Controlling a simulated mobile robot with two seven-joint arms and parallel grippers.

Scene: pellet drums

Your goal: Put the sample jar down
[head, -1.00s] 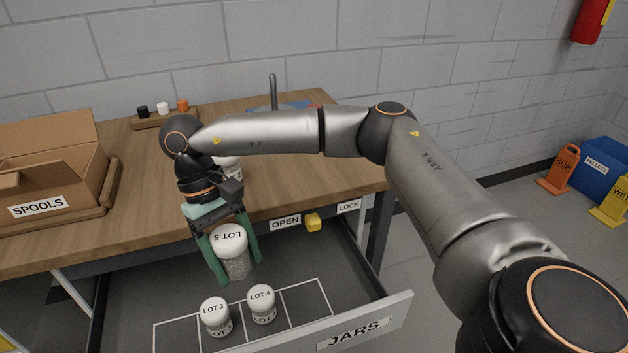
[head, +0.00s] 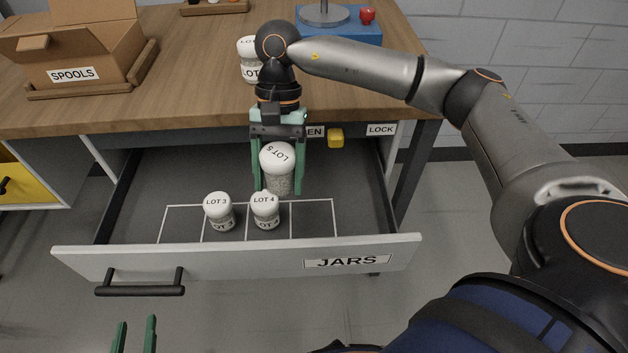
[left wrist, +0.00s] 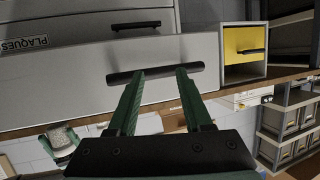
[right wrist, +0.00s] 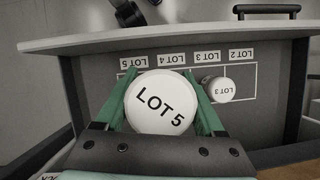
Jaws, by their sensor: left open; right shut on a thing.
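The sample jar, a white-lidded jar marked LOT 5 (head: 278,162), is between the fingers of my right gripper (head: 279,188). This gripper is shut on it and holds it roughly upright over the open drawer, behind the LOT 4 jar. In the right wrist view the LOT 5 lid (right wrist: 161,103) fills the space between the fingers and hides part of the drawer floor. My left gripper (head: 135,322) is open and empty in front of the drawer. In the left wrist view its fingers (left wrist: 160,72) point at a dark bar handle; I cannot tell whether they touch it.
The JARS drawer (head: 75,258) has outlined slots on its floor. The LOT 3 jar (head: 219,212) and LOT 4 jar (head: 265,212) stand in the middle slots; the outer slots are empty. Another jar (head: 249,62) stands on the bench (head: 170,85). A SPOOLS box (head: 90,45) is at left.

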